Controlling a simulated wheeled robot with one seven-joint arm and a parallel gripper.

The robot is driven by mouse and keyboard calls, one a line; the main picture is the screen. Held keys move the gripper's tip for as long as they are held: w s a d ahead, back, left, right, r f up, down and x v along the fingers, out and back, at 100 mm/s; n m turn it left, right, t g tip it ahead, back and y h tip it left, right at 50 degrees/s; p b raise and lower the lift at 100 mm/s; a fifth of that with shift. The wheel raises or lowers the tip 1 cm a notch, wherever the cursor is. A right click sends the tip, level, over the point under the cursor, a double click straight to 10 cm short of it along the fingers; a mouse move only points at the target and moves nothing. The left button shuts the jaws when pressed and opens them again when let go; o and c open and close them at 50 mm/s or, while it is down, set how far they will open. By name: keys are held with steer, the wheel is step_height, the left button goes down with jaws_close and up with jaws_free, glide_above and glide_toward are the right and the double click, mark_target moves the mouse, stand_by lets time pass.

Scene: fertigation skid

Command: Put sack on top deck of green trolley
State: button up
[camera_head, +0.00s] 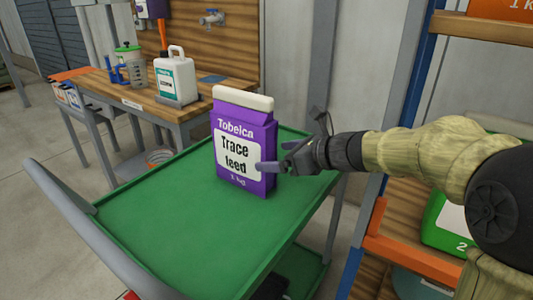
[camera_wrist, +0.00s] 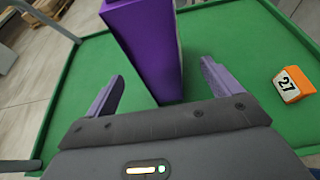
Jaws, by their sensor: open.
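The purple sack (camera_head: 244,145), labelled "Trace feed", stands upright on the top deck of the green trolley (camera_head: 175,240). In the wrist view the sack (camera_wrist: 148,45) rises from the green deck (camera_wrist: 225,50) between and just beyond my fingers. My gripper (camera_head: 268,155) is at the sack's right side in the head view, with one finger in front of its face. In the wrist view my gripper (camera_wrist: 160,90) is open, with gaps between its fingers and the sack.
An orange block marked 27 (camera_wrist: 291,84) is on the deck to the right in the wrist view. A wooden bench (camera_head: 150,95) behind holds a white jug (camera_head: 177,75). A shelf with orange edging (camera_head: 410,255) is at right. The deck's front is clear.

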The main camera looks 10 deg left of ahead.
steer(key=v, duration=0.5)
steer(key=shift+s+d+r+p, duration=0.15)
steer(key=shift+s+d+p, duration=0.1)
steer(key=shift+d+p, duration=0.1)
steer(key=shift+a, duration=0.1)
